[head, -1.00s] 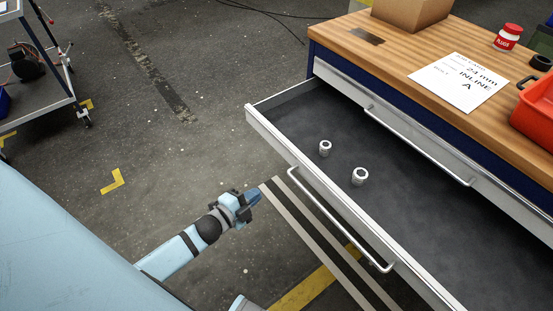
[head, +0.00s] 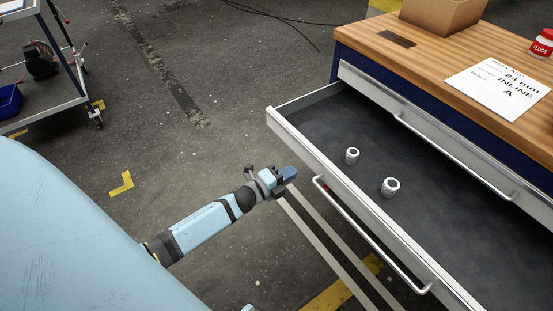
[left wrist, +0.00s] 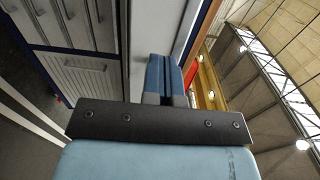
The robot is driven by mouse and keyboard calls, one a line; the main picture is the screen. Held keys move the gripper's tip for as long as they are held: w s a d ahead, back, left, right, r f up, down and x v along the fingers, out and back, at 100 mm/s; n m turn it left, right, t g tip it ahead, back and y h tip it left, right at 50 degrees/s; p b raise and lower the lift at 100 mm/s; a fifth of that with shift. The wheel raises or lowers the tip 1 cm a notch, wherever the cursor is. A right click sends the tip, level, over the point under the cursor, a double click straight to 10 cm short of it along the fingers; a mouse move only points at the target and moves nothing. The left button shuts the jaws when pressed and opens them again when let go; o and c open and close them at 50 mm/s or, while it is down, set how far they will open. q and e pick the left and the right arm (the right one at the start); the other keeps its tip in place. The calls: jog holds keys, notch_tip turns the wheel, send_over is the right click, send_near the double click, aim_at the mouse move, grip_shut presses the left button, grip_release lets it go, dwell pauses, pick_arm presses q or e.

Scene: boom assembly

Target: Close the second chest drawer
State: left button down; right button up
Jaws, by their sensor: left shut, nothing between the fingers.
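The second chest drawer (head: 440,220) is pulled far out, with a dark grey floor and a light metal front. Its bar handle (head: 365,232) runs along the front. Two small metal fittings stand in it, one farther back (head: 352,156) and one nearer (head: 391,187). My left gripper (head: 289,174) is shut and empty, in front of the drawer's left part and apart from it in the picture. In the left wrist view its blue fingers (left wrist: 165,75) are together, with a light panel close behind them. My right gripper is in neither view.
The chest's wooden top (head: 440,50) holds a cardboard box (head: 440,15), a paper card (head: 500,84) and a red-lidded jar (head: 542,43). The drawer above has its own handle (head: 455,155). A cart (head: 50,100) stands at the far left.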

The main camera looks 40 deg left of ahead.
aim_at(311, 161)
pick_arm(q)
jog(key=x, duration=0.4)
jog(key=shift+w+d, duration=0.1)
jog(key=shift+w, duration=0.25)
jog(key=shift+x, duration=0.75)
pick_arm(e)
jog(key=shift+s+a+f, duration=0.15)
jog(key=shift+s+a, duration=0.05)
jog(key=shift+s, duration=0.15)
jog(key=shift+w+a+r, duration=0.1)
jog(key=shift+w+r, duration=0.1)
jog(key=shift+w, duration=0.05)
